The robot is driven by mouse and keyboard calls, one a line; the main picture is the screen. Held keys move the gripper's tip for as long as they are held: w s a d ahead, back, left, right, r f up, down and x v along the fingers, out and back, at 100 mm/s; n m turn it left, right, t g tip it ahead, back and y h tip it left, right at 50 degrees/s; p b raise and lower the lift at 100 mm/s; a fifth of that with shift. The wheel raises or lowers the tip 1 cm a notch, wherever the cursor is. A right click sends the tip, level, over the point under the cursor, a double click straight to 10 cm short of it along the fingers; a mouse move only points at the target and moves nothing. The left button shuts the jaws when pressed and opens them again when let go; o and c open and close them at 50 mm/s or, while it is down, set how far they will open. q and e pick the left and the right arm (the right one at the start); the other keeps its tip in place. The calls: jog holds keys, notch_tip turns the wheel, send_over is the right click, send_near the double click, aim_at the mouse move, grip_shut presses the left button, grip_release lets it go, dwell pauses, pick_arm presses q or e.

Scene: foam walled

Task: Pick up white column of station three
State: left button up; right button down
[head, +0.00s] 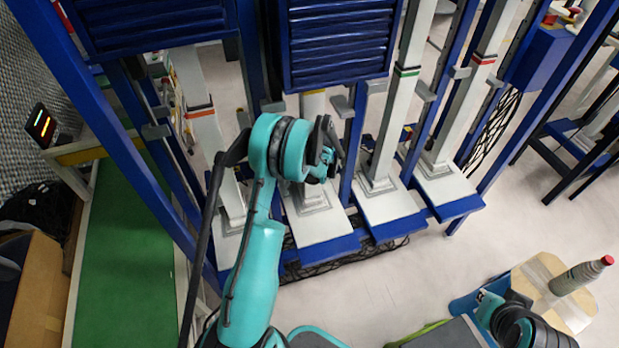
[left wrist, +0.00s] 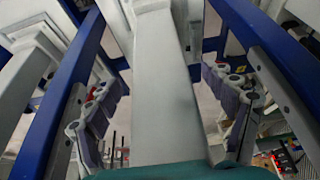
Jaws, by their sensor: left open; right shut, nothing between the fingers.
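Several tall white columns stand on white square bases in a blue rack. In the head view one carries an orange band (head: 199,112), one a green band (head: 405,75) and one a red band (head: 480,65). Another column (head: 312,103) shows below a blue louvred box, behind my left gripper (head: 325,150). In the left wrist view a white column (left wrist: 163,90) stands between the two open fingers of my left gripper (left wrist: 165,110), with gaps at both sides. My right gripper (head: 490,306) is low at the right, shut and empty, partly hidden by its own arm.
Blue louvred boxes (head: 338,45) and blue uprights (head: 357,145) crowd the left gripper. A green belt (head: 120,245) runs at the left. Floor (head: 350,290) before the rack is clear.

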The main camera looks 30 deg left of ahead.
pick_arm(q)
jog(key=shift+f, duration=0.2)
dwell(0.4)
grip_shut()
